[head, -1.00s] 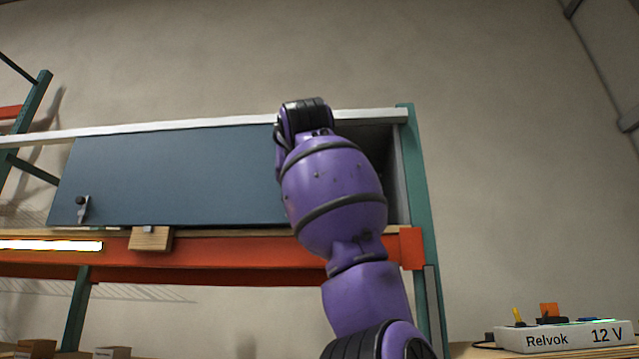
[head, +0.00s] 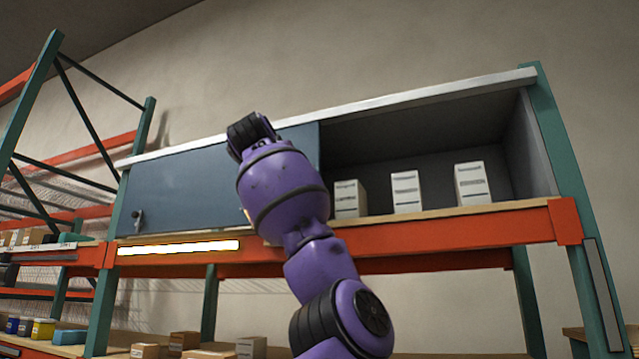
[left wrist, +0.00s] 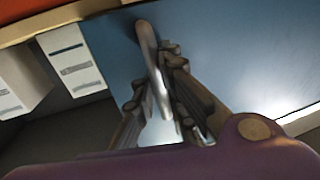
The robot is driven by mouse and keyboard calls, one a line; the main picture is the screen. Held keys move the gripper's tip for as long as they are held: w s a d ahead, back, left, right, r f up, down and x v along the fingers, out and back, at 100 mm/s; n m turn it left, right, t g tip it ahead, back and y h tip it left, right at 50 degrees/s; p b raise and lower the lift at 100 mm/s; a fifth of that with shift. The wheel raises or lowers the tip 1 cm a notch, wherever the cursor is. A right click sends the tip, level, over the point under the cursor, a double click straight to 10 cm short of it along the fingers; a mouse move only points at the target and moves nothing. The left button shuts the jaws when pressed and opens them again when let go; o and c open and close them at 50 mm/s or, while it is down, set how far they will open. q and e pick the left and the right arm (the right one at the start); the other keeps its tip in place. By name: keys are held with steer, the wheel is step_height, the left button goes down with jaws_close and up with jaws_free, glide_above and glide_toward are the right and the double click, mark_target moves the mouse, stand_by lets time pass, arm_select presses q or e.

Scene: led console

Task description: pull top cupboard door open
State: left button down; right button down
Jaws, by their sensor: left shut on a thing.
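The top cupboard has a blue door (head: 180,190) covering its left part, with its right edge visible beside my arm. A small dark-and-silver fitting (head: 137,220) sits low at the left end of the blue front. My left gripper, behind my purple wrist in the head view, shows in the left wrist view (left wrist: 158,85), shut on a slim silver handle (left wrist: 147,35) on the blue door. The right half of the cupboard (head: 430,140) is open. My right gripper is not in view.
White boxes (head: 407,192) stand on the wooden shelf inside the open part. An orange beam (head: 450,236) and a lit strip (head: 180,248) run below the cupboard. A green upright (head: 560,150) bounds it on the right. Another rack (head: 30,110) stands left.

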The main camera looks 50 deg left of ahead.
arm_select(q)
steer(key=s+a, duration=0.1)
steer(key=a, duration=0.1)
steer(key=s+a, duration=0.1)
steer(key=a, duration=0.1)
steer(key=shift+s+f, duration=0.15)
steer(key=shift+s, duration=0.15)
steer(key=c, duration=2.3)
jaws_free()
steer(key=o, duration=0.5)
steer(key=shift+s+d, duration=0.1)
steer(key=shift+s, duration=0.1)
steer(key=shift+r, duration=0.2)
steer(key=shift+d, duration=0.15)
steer(key=v, duration=1.2)
